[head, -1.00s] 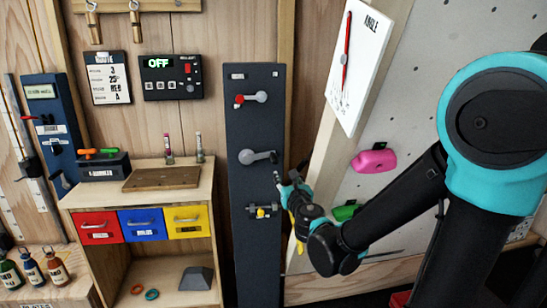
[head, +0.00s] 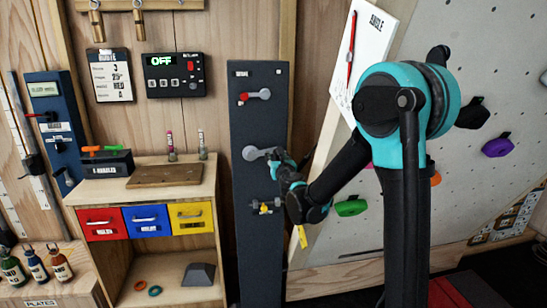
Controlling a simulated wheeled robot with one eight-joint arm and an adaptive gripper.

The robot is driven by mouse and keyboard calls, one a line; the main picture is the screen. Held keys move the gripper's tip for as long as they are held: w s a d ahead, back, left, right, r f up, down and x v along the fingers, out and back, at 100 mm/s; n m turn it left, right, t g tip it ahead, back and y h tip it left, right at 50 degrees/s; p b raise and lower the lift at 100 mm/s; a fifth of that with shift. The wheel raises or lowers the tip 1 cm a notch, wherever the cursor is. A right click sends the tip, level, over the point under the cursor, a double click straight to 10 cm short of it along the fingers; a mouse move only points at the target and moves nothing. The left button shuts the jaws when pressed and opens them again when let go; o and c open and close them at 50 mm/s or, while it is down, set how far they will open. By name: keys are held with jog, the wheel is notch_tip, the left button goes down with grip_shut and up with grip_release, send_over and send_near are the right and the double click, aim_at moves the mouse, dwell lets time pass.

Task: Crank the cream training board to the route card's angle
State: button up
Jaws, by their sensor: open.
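The training board (head: 440,110) is a pale panel with small holes and coloured holds, at the right. Beside it is a white angle plate (head: 362,55) with a near-vertical red needle; its scale is too small to read. The route card (head: 111,75) hangs on the wall and seems to read 3, 25°, RED, A. A dark upright post (head: 258,120) carries a red-marked lever (head: 255,95) at the top, a grey crank (head: 253,153) in the middle and a small yellow-marked fitting (head: 265,204) below. My gripper (head: 276,157) is open at the right end of the grey crank; contact is unclear.
A control box (head: 174,75) on the wall shows OFF. A wooden cabinet (head: 190,248) with red, blue and yellow drawers stands left of the post. Bottles (head: 37,266) stand at the lower left. My arm crosses in front of the board.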

jog(key=shift+w, duration=0.4)
grip_shut()
